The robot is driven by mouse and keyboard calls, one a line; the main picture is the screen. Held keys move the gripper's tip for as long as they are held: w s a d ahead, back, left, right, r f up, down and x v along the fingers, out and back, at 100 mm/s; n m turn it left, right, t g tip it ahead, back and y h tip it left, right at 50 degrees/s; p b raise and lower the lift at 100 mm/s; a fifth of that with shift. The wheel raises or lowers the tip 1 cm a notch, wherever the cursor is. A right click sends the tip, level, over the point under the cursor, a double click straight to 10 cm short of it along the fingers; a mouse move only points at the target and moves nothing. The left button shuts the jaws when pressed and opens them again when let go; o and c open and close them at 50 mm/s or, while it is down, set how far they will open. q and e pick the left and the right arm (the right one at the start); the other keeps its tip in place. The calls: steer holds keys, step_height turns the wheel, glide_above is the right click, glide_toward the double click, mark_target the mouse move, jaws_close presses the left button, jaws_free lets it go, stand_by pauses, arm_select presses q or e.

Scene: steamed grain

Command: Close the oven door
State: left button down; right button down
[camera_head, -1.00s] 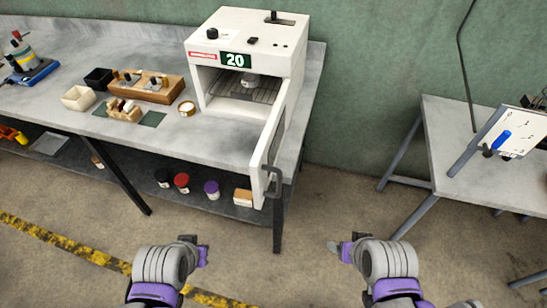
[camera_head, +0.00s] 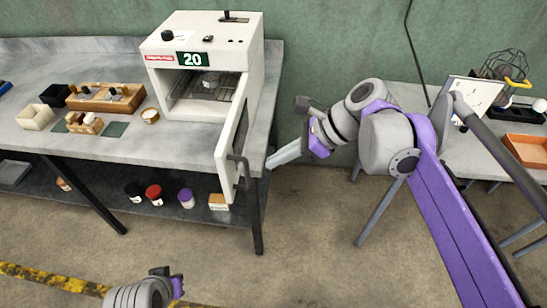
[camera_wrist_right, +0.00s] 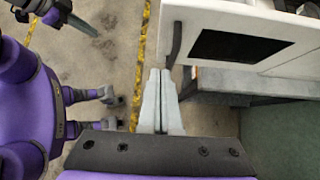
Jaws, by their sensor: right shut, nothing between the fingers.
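The white oven (camera_head: 205,55) stands on the grey workbench with a green "20" display on its front. Its door (camera_head: 233,140) is swung wide open toward the front, hinged on the right side. The dark door handle (camera_head: 243,170) is near the door's free edge; it also shows in the right wrist view (camera_wrist_right: 175,42). A small container (camera_head: 211,80) sits on the rack inside. My right gripper (camera_head: 270,163) is shut and empty, just right of the door's outer face. In the right wrist view its fingertips (camera_wrist_right: 160,75) are close to the handle; contact is unclear. My left gripper (camera_head: 170,279) is low at the bottom edge, its fingers unclear.
Jars stand on the shelf below. A second table (camera_head: 460,150) with an orange tray (camera_head: 525,150) is at the right.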

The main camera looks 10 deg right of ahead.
mark_target(227, 176)
steer(key=x, duration=0.3)
steer(key=a+r+x, duration=0.1)
steer(key=x, duration=0.5)
steer(key=shift+w+a+r, duration=0.15)
steer(key=shift+r, duration=0.05)
steer(key=shift+w+a, duration=0.15)
steer(key=shift+a, duration=0.35)
